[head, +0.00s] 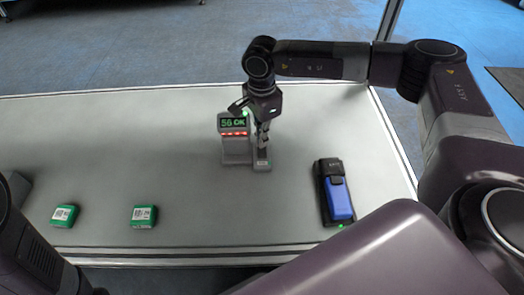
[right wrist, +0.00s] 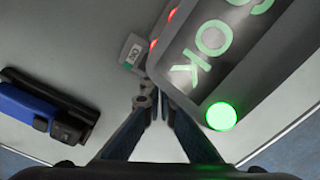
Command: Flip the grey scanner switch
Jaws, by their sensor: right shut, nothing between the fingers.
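The grey scanner (head: 236,150) stands near the middle of the table. Its lit display (head: 233,122) reads "56 OK" in green, with a row of red lights below. The switch base (head: 262,166) sits at its right front and bears a small label; the base also shows in the right wrist view (right wrist: 133,50). My right gripper (head: 263,143) is shut and empty, pointing down just above the switch base. In the right wrist view its fingertips (right wrist: 155,103) are beside a small grey lever-like part; I cannot tell whether they touch. My left gripper is not in view.
A blue and black handheld device (head: 340,198) lies in a dark holder at the right; a green light shows at its front. Two green labelled boxes (head: 65,215) (head: 144,216) lie at the front left. The table (head: 120,130) is clear behind them.

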